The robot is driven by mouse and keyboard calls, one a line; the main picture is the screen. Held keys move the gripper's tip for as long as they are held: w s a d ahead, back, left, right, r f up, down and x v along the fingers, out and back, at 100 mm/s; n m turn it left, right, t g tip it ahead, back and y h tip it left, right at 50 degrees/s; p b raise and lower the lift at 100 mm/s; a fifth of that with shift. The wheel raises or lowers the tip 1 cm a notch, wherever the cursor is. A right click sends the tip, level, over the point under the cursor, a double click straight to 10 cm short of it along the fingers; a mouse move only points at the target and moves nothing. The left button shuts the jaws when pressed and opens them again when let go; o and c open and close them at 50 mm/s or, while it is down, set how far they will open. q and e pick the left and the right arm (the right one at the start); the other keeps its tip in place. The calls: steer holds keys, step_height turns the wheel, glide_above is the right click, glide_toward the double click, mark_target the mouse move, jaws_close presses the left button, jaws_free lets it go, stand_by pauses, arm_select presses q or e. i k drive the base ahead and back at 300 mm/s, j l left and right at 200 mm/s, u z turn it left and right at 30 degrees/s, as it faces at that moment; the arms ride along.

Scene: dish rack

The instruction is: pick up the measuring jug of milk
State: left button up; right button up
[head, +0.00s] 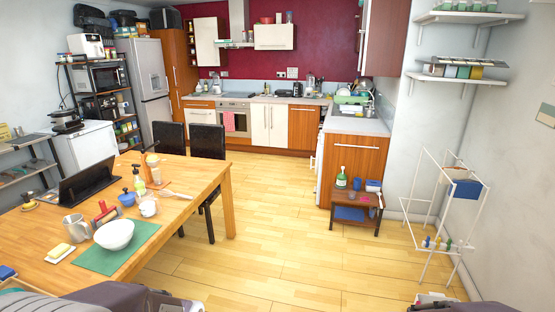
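A grey jug (74,227) with a handle stands upright on the wooden table at the left. It looks like the measuring jug, but I cannot make out any milk in it. Parts of my own arms show along the bottom edge, at the left and at the right. Neither gripper's fingers can be seen in the head view. Nothing of mine touches the jug.
On the wooden table (190,176), a white bowl (114,235) on a green mat (104,260), a butter dish (60,253), a red-handled item (105,213) and a blue bowl (127,199) surround the jug. Dark chairs (208,142) stand behind.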

mark_target(146, 200)
steer(key=i+u, duration=0.1)
steer(key=i, duration=0.35)
steer(key=i+l+u, duration=0.1)
steer(key=i, duration=0.35)
steer(key=i+l+u, duration=0.1)
steer(key=i, duration=0.35)
steer(key=i+l+u, duration=0.1)
steer(key=i+l, duration=0.2)
steer(key=i, duration=0.15)
steer(key=i+j+u, duration=0.1)
steer(key=u, duration=0.35)
steer(key=i+u, duration=0.4)
steer(key=i+l+u, duration=0.1)
steer(key=u, duration=0.35)
steer(key=i+l+u, duration=0.15)
steer(key=i+u, duration=0.15)
steer(key=u, duration=0.15)
steer(key=i+l+u, duration=0.15)
steer(key=u, duration=0.25)
steer(key=i+l+u, duration=0.15)
steer(key=l+u, duration=0.15)
steer(key=u, duration=0.15)
steer(key=i+l+u, duration=0.5)
steer(key=l+u, duration=0.2)
